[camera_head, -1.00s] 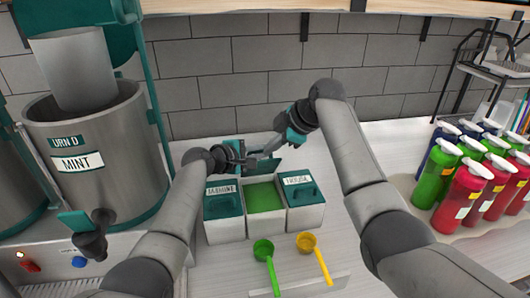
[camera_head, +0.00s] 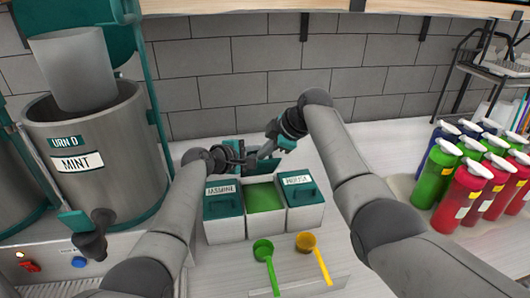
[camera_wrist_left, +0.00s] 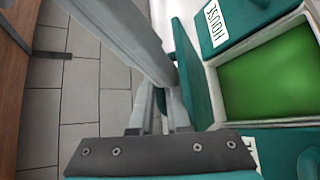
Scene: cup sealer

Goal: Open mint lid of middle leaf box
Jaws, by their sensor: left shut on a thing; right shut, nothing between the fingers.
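The middle leaf box (camera_head: 265,221) stands open, and its green contents show in both views. Its teal lid (camera_wrist_left: 190,72) is raised on edge at the back of the box, partly hidden by my grippers in the head view. My left gripper (camera_head: 246,160) is at the raised lid, and in the left wrist view its fingers (camera_wrist_left: 158,112) are shut on the lid's handle. My right gripper (camera_head: 264,153) is shut and empty, close beside the left one above the back of the box. Whether it touches the lid is unclear.
The closed jasmine box (camera_head: 224,228) and house box (camera_head: 305,217) flank the middle box. A green scoop (camera_head: 264,252) and a yellow scoop (camera_head: 308,244) lie in front. The mint urn (camera_head: 110,165) is at left, and several bottles (camera_head: 465,190) stand at right.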

